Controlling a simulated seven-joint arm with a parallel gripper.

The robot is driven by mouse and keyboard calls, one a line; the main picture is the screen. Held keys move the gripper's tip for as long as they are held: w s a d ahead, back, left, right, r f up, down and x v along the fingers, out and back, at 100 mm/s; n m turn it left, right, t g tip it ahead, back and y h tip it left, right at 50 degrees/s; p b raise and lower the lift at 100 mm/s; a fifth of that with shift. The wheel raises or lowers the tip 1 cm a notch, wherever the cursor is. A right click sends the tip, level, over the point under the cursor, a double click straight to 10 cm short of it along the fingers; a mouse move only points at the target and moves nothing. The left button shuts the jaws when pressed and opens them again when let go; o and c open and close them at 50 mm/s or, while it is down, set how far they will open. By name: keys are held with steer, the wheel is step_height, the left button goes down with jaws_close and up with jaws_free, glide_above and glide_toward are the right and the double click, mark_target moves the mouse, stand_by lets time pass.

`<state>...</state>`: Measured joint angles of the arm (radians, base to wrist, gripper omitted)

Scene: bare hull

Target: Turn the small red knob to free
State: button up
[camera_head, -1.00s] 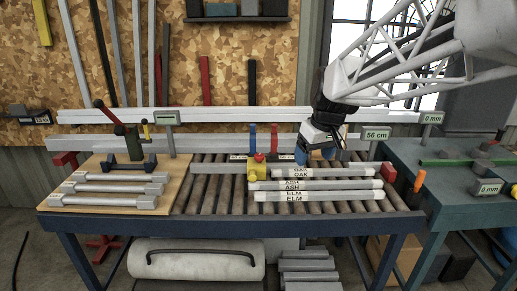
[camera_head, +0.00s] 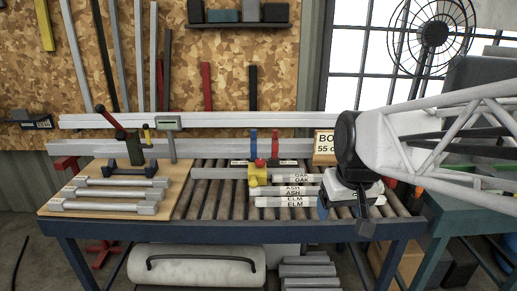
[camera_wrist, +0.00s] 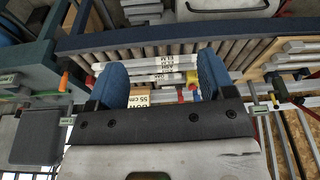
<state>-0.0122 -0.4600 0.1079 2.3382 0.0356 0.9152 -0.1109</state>
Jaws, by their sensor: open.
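The small red knob (camera_head: 260,163) sits on top of a yellow block (camera_head: 257,177) at the left end of the labelled white bars, on the roller table (camera_head: 195,200). A lever with a blue grip (camera_head: 253,142) and one with a red grip (camera_head: 275,142) stand just behind it. My gripper (camera_head: 345,212) is well to the right of the knob, at the right end of the bars, pointing down and apart from the knob. In the wrist view my gripper (camera_wrist: 163,78) shows two blue fingers spread wide with nothing held between them.
White bars (camera_head: 290,191) marked OAK, ASH and ELM lie right of the block. A box marked 55 cm (camera_head: 324,147) stands behind them. A wooden board (camera_head: 100,190) with grey bars and a red-handled lever (camera_head: 108,115) is at left. A green bench (camera_head: 460,215) is at right.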

steer(key=shift+w, duration=1.45)
steer(key=n+t+y, duration=0.1)
steer(key=n, duration=0.2)
glide_above(260, 160)
steer(key=s+d, duration=0.1)
steer(key=s, duration=0.2)
step_height(260, 160, down, 16)
steer(key=shift+r, duration=0.2)
steer(key=shift+s+d+f, duration=0.1)
steer(key=shift+t, duration=0.3)
steer(key=shift+x, duration=3.8)
